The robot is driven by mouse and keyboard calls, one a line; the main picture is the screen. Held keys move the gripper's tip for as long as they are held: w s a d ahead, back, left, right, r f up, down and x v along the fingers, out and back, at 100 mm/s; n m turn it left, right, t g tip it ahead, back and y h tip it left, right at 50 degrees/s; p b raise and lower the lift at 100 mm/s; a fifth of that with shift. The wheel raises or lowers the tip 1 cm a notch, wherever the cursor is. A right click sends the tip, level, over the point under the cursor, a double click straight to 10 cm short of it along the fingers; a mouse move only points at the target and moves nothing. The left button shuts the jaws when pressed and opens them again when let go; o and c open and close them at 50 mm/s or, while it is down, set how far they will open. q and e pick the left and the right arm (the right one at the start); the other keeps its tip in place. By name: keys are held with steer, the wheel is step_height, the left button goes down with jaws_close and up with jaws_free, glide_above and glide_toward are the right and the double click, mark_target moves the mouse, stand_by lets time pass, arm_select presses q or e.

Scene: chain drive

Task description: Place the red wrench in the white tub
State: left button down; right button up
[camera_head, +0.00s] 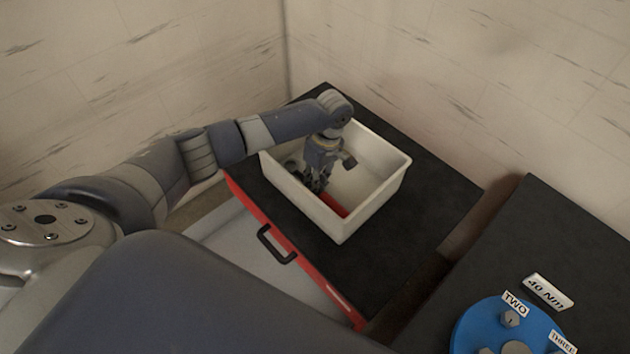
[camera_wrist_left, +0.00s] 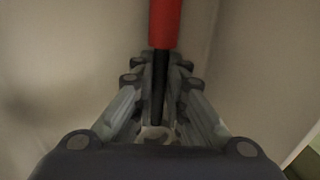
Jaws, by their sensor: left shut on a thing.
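The white tub (camera_head: 376,206) stands on the black top of a red cabinet. My left gripper (camera_head: 318,186) reaches down inside the tub, below its rim. The red wrench (camera_head: 333,205) shows as a short red piece low in the tub beside the gripper; the tub's near wall hides part of it. In the left wrist view the gripper (camera_wrist_left: 160,75) is shut on the dark shaft of the wrench (camera_wrist_left: 165,22), with the red part reaching up past the fingertips. Whether the wrench touches the tub floor I cannot tell. My right gripper is not in view.
The red cabinet (camera_head: 345,308) has a black handle (camera_head: 275,244) on its front. A second black surface at the lower right carries a blue disc (camera_head: 490,325) with labels and a "40 Nm" plate (camera_head: 548,291). Pale walls stand close behind the tub.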

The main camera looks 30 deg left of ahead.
arm_select(q)
steer(key=c, duration=1.6)
jaws_free()
steer(key=shift+f, duration=0.1)
steer(key=b+v, duration=0.2)
steer(key=v, duration=1)
steer(key=shift+b, duration=0.4)
